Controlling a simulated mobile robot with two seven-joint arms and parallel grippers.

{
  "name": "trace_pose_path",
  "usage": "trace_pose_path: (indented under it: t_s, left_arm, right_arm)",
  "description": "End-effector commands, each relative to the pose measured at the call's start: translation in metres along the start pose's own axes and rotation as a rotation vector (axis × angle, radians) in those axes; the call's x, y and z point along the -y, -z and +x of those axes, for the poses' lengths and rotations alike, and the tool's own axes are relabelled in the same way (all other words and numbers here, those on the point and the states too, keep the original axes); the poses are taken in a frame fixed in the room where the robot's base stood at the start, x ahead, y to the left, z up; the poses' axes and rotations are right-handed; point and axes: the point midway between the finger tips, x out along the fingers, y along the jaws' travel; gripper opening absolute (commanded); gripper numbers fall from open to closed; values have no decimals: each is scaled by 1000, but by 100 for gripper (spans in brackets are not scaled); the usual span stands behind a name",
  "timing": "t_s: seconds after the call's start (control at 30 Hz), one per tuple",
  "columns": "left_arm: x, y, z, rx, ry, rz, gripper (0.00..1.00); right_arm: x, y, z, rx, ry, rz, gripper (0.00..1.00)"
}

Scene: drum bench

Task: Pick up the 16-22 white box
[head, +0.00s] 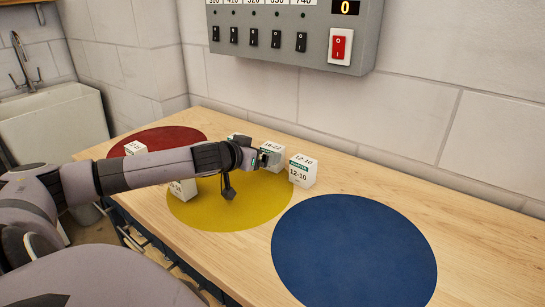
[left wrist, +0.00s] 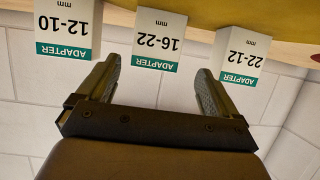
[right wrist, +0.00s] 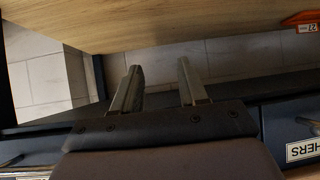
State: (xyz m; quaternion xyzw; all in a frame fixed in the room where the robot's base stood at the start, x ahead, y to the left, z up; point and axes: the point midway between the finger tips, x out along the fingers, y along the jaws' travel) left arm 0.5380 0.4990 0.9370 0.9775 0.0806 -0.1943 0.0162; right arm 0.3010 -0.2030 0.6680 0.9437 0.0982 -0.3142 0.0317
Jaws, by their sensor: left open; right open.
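The 16-22 white box (head: 273,152) stands on the wooden bench near the back edge of the yellow disc, partly hidden by my left gripper (head: 258,160). In the left wrist view the same 16-22 box (left wrist: 160,38) appears upside down, centred beyond the two open fingers (left wrist: 152,95), with nothing between them. The 12-10 box (head: 303,170) stands just to its right, and in the left wrist view it is at the left (left wrist: 68,28). The 22-12 box (left wrist: 241,55) is on the other side. My right gripper (right wrist: 155,90) is open and empty beside the bench edge.
A blue disc (head: 354,250), yellow disc (head: 235,213) and red disc (head: 185,135) lie on the bench (head: 455,215). Other white boxes stand at the red disc (head: 135,148) and beneath my left arm (head: 184,190). A grey switch box (head: 290,30) hangs on the wall behind.

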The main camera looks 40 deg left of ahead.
Motion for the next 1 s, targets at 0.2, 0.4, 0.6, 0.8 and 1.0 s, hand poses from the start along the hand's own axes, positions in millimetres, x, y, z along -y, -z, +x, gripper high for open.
trace_pose_path:
  t_s: [0.2, 0.4, 0.6, 0.8, 1.0]
  left_arm:
    - [-5, 5, 18, -2, -1, -4, 94]
    - [-6, 5, 37, -1, 0, -3, 94]
    - [-7, 4, 46, 0, -2, 1, 94]
    - [-6, 3, 46, 1, -2, 2, 94]
    - [-6, 3, 46, 1, -2, 1, 42]
  right_arm:
    - [0, 6, -4, -4, -1, -2, 43]
    - [-1, 8, -6, -4, -2, -2, 43]
    - [-1, 9, -6, -5, -2, -1, 43]
    - [-1, 9, -6, -5, -2, -1, 43]
    - [-1, 9, -6, -5, -2, -1, 43]
